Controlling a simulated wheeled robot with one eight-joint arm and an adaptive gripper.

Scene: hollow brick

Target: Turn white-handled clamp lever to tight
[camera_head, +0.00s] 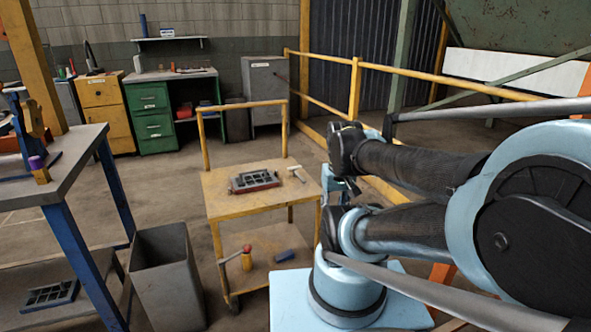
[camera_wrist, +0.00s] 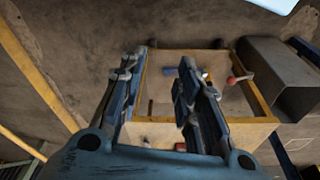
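I cannot make out a clamp lever with a white handle for certain. A small T-shaped tool with a pale handle (camera_head: 297,174) lies on the yellow cart's top, right of a dark grey block with openings (camera_head: 254,181). On the workbench at left stands a small purple-topped clamp-like piece (camera_head: 39,169), with no white handle visible. My gripper (camera_wrist: 158,65) is open, with its two fingers well apart and nothing between them, above the cart. In the head view my arm hides most of it.
The yellow cart (camera_head: 222,198) has a raised handle frame. Its lower shelf holds a red-knobbed lever piece (camera_head: 246,257) and a blue cylinder (camera_head: 285,256). A grey bin (camera_head: 168,275) stands between cart and workbench (camera_head: 75,150). A yellow railing (camera_head: 355,88) runs behind.

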